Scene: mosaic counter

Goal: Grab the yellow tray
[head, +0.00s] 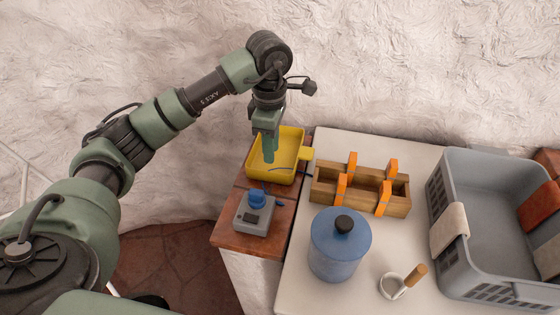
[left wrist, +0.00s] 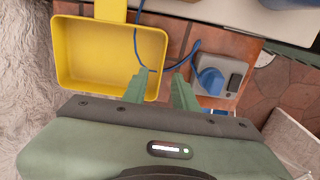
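The yellow tray (head: 292,137) sits on the tiled counter strip by the wall, its short handle pointing right in the head view. It fills the upper left of the left wrist view (left wrist: 95,48), where it looks empty. My left gripper (head: 268,156) points down at the tray's near part. My right gripper is not in view.
A wooden box with orange clips (head: 330,193), a blue canister (head: 338,256), a strainer (head: 392,287) and a grey basket (head: 455,171) stand right.

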